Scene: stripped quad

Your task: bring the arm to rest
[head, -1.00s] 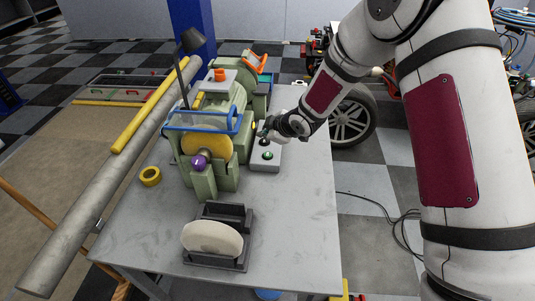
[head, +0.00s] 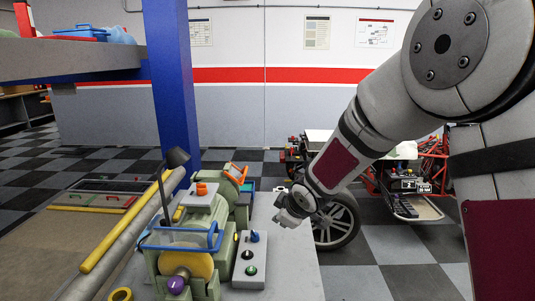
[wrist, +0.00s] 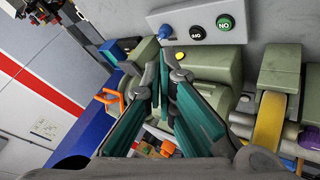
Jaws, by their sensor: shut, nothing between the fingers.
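My gripper (head: 288,212) is in the air, right of and above the control box in the head view. In the wrist view its two teal fingers (wrist: 164,68) come together at the tips with nothing between them. My arm reaches in from the right, bent at the elbow. The grey control box (head: 238,263) has a blue knob (head: 254,236), a black button (head: 247,255) and a green button (head: 250,271). It also shows at the top of the wrist view (wrist: 270,18), apart from the fingers.
The green bench grinder (head: 205,228) with a yellow wheel (head: 188,262) stands left of the box on the grey bench (head: 298,273). A blue post (head: 168,80) stands beyond. A vehicle wheel (head: 336,220) is right of the bench.

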